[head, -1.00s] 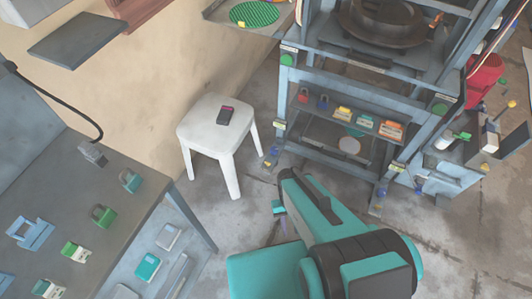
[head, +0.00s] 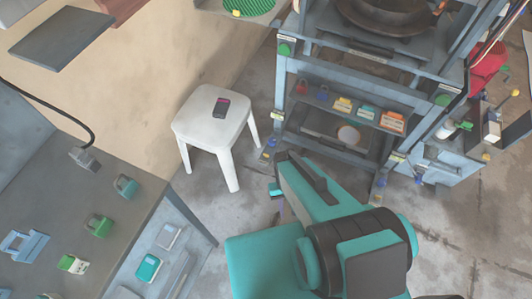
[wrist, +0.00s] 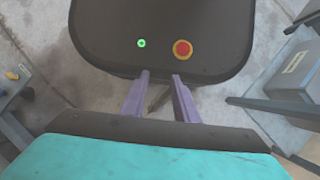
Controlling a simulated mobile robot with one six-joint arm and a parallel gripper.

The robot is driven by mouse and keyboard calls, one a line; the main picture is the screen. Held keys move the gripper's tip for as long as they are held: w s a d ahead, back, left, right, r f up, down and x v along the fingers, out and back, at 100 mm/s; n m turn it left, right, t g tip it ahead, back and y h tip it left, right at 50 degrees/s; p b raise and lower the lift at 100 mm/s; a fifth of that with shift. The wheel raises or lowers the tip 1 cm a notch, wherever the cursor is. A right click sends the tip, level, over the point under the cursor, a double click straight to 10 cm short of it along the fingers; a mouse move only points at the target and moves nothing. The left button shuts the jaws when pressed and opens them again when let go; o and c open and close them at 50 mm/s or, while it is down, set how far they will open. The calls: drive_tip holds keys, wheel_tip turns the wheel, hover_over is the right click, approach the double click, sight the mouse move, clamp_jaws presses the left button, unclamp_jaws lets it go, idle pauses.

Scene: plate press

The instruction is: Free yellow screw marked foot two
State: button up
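The press frame (head: 285,80) stands at the upper right of the head view, with its feet on the concrete floor. Small blue parts show at the left front foot (head: 267,152) and right front foot (head: 379,186). A small yellowish tag (head: 397,157) sits on the right front post; its writing is too small to read. I cannot pick out a yellow screw marked foot two with certainty. My gripper (wrist: 160,78) shows in the wrist view with its two purple fingers apart and nothing held between them. In the head view my arm mostly hides it, in front of the press.
A grey workbench (head: 130,225) with padlocks is at the left. A press shelf (head: 335,110) holds padlocks and small coloured boxes. Bare floor lies between stool and press. A cluttered side unit (head: 450,160) stands at the right.

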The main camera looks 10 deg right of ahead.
drive_tip(key=m+t+b, duration=0.5)
drive_tip(key=m+b, duration=1.2)
drive_tip(key=m, duration=0.8)
hover_over(266, 154)
wheel_tip(266, 154, down, 9)
drive_tip(key=shift+f, duration=0.2)
drive_tip(key=shift+f, duration=0.15)
wheel_tip(266, 154, down, 14)
drive_tip(key=b, duration=0.2)
drive_tip(key=shift+d+r+b, duration=0.1)
drive_tip(key=shift+r+b, duration=0.1)
drive_tip(key=shift+b, duration=0.1)
clamp_jaws()
